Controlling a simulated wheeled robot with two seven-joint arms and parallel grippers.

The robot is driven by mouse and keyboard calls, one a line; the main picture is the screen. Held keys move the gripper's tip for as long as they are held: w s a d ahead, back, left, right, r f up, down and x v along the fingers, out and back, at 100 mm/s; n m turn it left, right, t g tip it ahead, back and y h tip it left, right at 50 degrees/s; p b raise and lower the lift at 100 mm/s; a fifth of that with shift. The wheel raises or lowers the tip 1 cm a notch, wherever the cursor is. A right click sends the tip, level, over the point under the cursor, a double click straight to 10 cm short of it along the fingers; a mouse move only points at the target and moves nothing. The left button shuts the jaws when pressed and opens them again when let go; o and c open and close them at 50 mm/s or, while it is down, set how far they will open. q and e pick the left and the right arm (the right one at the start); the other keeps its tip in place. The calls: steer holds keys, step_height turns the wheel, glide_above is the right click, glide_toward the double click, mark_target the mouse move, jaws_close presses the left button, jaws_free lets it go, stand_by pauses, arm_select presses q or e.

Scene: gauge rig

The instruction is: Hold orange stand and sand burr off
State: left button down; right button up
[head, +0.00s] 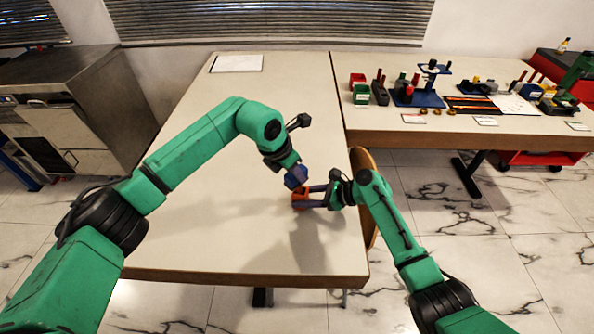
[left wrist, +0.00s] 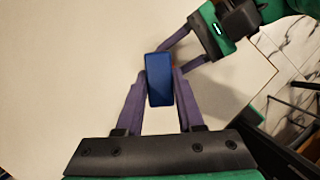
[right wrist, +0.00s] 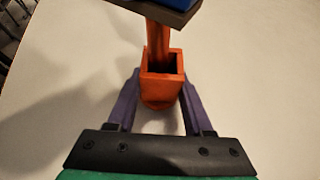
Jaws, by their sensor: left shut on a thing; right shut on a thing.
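The orange stand (right wrist: 162,88) stands on the table, with a square open socket on its near side and an upright part behind it. My right gripper (right wrist: 155,100) is shut on the stand's lower part; the stand also shows small in the head view (head: 299,199). My left gripper (left wrist: 160,72) is shut on a blue block (left wrist: 159,80), likely the sanding tool. In the head view the blue block (head: 295,177) is just above the stand. In the right wrist view its dark underside (right wrist: 165,12) is over the stand's top; I cannot tell whether they touch. No burr can be made out.
The pale table (head: 215,240) is otherwise clear around the stand, except for a white sheet (head: 236,63) at the back. A second table (head: 400,130) at the right holds bins and tools. A brown round-backed chair (head: 362,165) stands beside my right gripper.

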arm_select(q)
steer(key=shift+f, duration=0.3)
arm_select(e)
steer(key=shift+r, duration=0.1)
arm_select(q)
steer(key=shift+w+d, duration=1)
arm_select(e)
steer(key=shift+a+r, duration=0.1)
arm_select(q)
steer(key=shift+s+a, duration=1.1)
steer(key=shift+s, duration=0.05)
steer(key=shift+w+d, duration=1.1)
arm_select(e)
steer(key=shift+s, duration=0.1)
